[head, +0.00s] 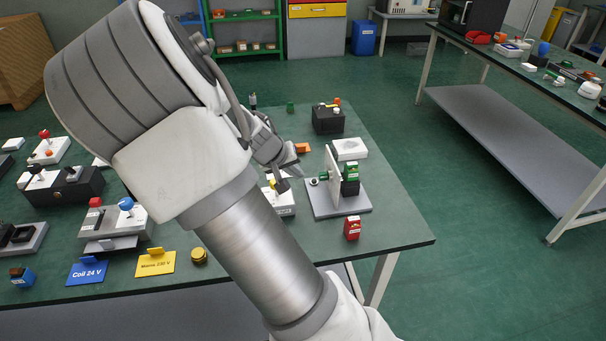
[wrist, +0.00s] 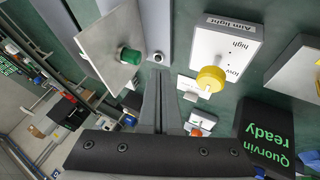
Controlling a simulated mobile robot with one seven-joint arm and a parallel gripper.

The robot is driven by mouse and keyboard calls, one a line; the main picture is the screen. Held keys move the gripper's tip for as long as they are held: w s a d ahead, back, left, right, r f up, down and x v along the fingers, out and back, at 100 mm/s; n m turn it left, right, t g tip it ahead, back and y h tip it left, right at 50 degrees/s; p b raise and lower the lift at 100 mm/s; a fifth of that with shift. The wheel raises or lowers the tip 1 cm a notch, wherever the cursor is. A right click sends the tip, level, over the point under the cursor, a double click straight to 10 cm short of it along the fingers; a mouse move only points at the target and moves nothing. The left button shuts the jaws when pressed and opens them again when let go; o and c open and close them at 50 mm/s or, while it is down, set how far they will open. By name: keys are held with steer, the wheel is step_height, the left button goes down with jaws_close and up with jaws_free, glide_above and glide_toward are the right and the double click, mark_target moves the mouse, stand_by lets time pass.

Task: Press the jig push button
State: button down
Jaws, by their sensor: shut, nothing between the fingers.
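The jig is a grey base plate (head: 322,210) with an upright pale plate (head: 333,172) on it. A green push button (head: 324,175) sticks out of the plate's left face. In the wrist view the green button (wrist: 130,56) shows on the tilted plate (wrist: 108,46), to the left of my fingertips. My gripper (head: 283,186) is shut and empty, left of the button with a gap between them. In the wrist view its closed fingers (wrist: 158,74) point up the picture. My arm hides part of the bench in the head view.
A white box (wrist: 225,50) marked "Aim light" with a yellow knob (wrist: 210,79) is close beside my gripper. A dark "Quorvin ready" display (wrist: 265,138) is near. A red block (head: 352,228) stands before the jig. The bench's right front corner (head: 405,238) is clear.

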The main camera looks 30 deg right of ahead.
steer(key=p+v, duration=0.1)
steer(key=v, duration=0.6)
steer(key=shift+r+p, duration=0.2)
steer(key=shift+p, duration=0.1)
steer(key=shift+s, duration=0.1)
stand_by(0.3)
steer(key=s+a+r+n+t+y+p, duration=0.1)
steer(key=s+a+r+n+y+p, duration=0.1)
steer(key=s+r, duration=0.9)
steer(key=s+a+r+n+t+y+p, duration=0.1)
steer(key=s+a+r+y+p, duration=0.3)
steer(key=s+r, duration=0.7)
steer(key=shift+s+a+n+t+y+p, duration=0.45)
steer(key=shift+a+p, duration=0.85)
steer(key=shift+a, duration=0.6)
steer(key=shift+w, duration=0.1)
